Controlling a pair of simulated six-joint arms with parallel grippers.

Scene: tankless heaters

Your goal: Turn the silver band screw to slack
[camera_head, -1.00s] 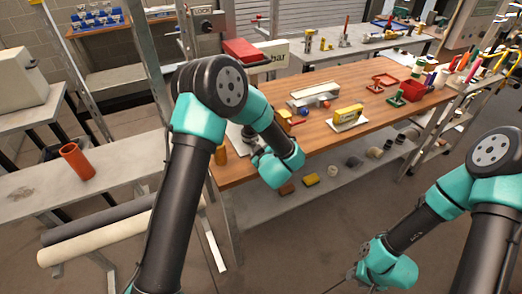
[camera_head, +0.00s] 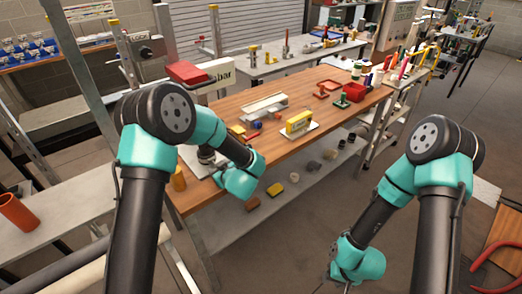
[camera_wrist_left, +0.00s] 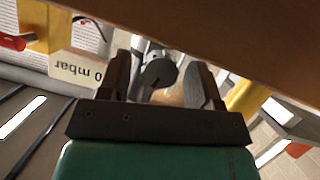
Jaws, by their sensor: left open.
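My left gripper (camera_wrist_left: 163,88) is open in the left wrist view, its two dark fingers apart. A dark rounded part with silvery metal beside it (camera_wrist_left: 158,70) shows in the gap between the fingers. I cannot tell whether the fingers touch it, and I cannot make out the silver band screw for certain. In the head view my left arm reaches over the near left end of the wooden bench (camera_head: 290,108), and its fingers are not clear. My right gripper (camera_head: 331,274) hangs low over the floor at the bottom, away from the bench, too small to read.
A yellow block-like device (camera_head: 299,122) and a long pale tray (camera_head: 264,107) stand on the bench. A label reading "0 mbar" (camera_wrist_left: 77,72) shows in the left wrist view.

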